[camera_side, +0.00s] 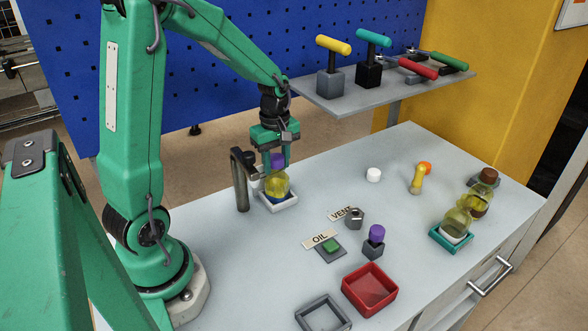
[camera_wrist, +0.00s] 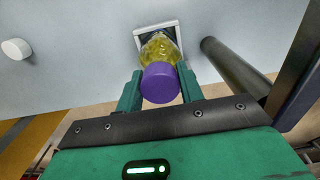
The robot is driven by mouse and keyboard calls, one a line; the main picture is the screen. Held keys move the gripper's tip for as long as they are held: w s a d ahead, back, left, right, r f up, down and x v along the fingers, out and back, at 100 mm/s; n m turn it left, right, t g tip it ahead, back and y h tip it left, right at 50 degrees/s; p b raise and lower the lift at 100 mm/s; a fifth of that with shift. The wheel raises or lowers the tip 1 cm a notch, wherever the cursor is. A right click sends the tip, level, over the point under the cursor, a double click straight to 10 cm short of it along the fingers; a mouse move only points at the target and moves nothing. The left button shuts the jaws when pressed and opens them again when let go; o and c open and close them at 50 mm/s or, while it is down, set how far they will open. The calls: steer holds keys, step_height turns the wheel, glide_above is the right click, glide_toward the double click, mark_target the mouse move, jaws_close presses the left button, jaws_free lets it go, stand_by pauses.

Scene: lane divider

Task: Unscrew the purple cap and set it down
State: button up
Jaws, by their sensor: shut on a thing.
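The purple cap (camera_side: 277,160) sits on top of an upright bottle of yellow liquid (camera_side: 277,185). The bottle stands in a white square holder (camera_side: 290,204) on the bench. My gripper (camera_side: 276,158) points down from above and is shut on the cap, with one finger on each side. In the wrist view the purple cap (camera_wrist: 160,84) lies between the two green fingers of my gripper (camera_wrist: 159,78). The bottle (camera_wrist: 160,48) and the holder's rim (camera_wrist: 139,38) show beyond it. The cap appears to touch the bottle; whether its thread is loose cannot be told.
A dark post (camera_side: 241,185) with an arm stands close left of the bottle. A red tray (camera_side: 369,289) and grey tray (camera_side: 323,315) lie in front. More bottles (camera_side: 457,222) stand at right.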

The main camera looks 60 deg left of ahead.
steer(key=o, duration=0.6)
steer(key=shift+m, duration=0.9)
steer(key=shift+m, duration=0.8)
steer(key=shift+m, duration=0.9)
